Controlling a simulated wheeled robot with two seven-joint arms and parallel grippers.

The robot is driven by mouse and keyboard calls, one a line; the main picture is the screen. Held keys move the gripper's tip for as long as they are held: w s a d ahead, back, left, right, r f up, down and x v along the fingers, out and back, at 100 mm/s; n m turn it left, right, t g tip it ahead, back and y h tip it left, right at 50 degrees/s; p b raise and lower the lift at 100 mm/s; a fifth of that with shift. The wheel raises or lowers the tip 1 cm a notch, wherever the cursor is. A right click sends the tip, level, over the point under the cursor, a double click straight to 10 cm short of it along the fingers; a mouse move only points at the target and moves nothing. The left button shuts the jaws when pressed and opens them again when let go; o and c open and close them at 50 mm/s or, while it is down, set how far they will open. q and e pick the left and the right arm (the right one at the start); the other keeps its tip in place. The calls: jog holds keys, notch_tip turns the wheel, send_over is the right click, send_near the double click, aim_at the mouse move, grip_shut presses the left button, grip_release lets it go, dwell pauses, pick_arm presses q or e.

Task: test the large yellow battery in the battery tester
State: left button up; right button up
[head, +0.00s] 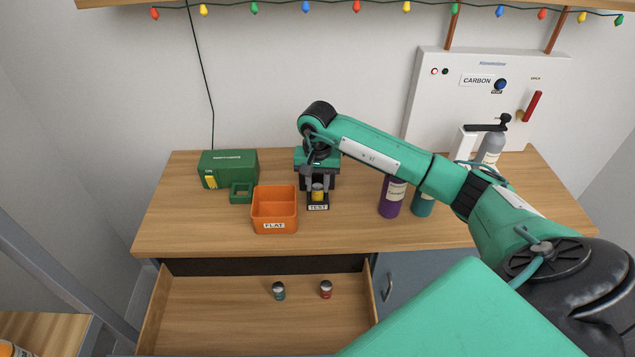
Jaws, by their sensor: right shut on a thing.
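The large yellow battery (318,193) stands upright at the battery tester (317,207), a dark block with a "TEST" label on its front. My right gripper (318,188) reaches down from above and is shut on the yellow battery. The tester's upper part is largely hidden behind my gripper and wrist. I cannot tell whether the battery's base touches the tester. My left gripper is not in view.
An orange "FLAT" bin (274,222) stands left of the tester, beside a green box (229,170) and small green tray (241,193). Purple (390,198) and teal (423,202) bottles stand right, under my arm.

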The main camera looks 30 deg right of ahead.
dwell(0.3)
jog(key=o, duration=1.1)
jog(key=shift+r, duration=0.1)
jog(key=shift+r+b, duration=1.85)
jog(key=shift+r, duration=5)
